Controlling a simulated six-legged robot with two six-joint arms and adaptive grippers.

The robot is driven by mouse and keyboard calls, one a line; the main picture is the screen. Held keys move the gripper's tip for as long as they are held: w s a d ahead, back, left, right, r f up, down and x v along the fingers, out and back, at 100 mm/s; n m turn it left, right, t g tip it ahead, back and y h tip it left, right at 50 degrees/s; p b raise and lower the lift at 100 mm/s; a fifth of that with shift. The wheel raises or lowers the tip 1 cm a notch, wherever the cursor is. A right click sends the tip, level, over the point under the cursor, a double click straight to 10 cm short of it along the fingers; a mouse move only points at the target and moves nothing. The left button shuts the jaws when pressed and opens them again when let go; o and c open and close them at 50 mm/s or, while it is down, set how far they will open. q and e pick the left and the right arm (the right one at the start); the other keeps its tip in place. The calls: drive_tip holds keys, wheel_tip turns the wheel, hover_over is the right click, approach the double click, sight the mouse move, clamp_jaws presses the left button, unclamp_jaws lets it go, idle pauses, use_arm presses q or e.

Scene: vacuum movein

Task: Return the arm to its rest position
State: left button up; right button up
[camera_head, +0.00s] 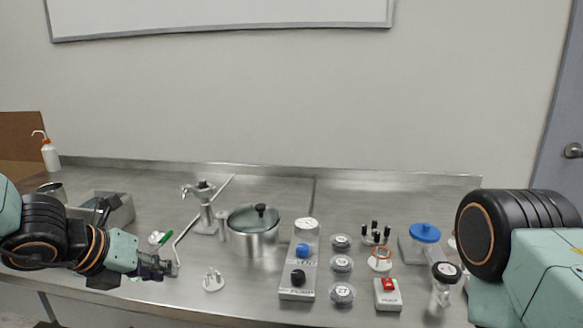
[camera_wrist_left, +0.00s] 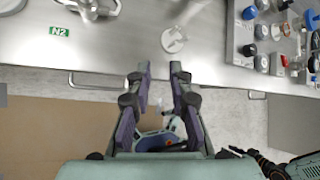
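My left arm comes in from the left in the head view. My left gripper (camera_head: 163,268) is over the front left part of the steel bench. In the left wrist view the two fingers of the gripper (camera_wrist_left: 160,72) stand apart with nothing between them, so it is open and empty. They point toward the bench's front edge, with the floor below. My right arm shows only as large links at the right of the head view; its gripper is not visible there.
On the steel bench (camera_head: 337,186) stand a lidded pot (camera_head: 253,238), a valve post (camera_head: 203,208), a control box (camera_head: 299,270), a red-switch box (camera_head: 388,294) and a blue-capped container (camera_head: 425,234). A white holder (camera_head: 213,281) sits right of my left gripper. The back of the bench is mostly clear.

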use_arm(q)
drive_tip(key=s+a+f+m+g+y+b, duration=0.1)
drive_tip(key=s+a+f+m+g+y, duration=0.3)
drive_tip(key=f+m, duration=0.6)
drive_tip(key=s+a+f+m+y+b, duration=0.2)
drive_tip(key=s+f+m, duration=0.5)
drive_tip(key=f+m, duration=0.3)
drive_tip(key=s+d+f+m+h+b, duration=0.1)
drive_tip(key=s+d+f+m+b, duration=0.2)
drive_tip(key=s+f+m, duration=0.8)
wheel_tip(320, 180, down, 2)
drive_tip(key=d+m, duration=0.2)
drive_tip(key=m, duration=0.2)
drive_tip(key=shift+s+d+g+h+b, duration=0.15)
drive_tip(key=shift+d+g+h+b, duration=0.15)
drive_tip(key=shift+h+b, duration=0.1)
drive_tip(key=shift+o, duration=0.4)
drive_tip(key=s+d+f+m+g+b, duration=0.1)
drive_tip(key=s+f+g, duration=0.1)
drive_tip(key=s+f, duration=0.4)
drive_tip(key=s, duration=0.4)
drive_tip(key=shift+s+m+g+b, duration=0.15)
drive_tip(key=shift+m+g+b, duration=0.15)
drive_tip(key=shift+b, duration=0.1)
drive_tip(key=shift+o, duration=0.8)
drive_tip(key=shift+s+f, duration=0.1)
drive_tip(key=shift+s, duration=0.1)
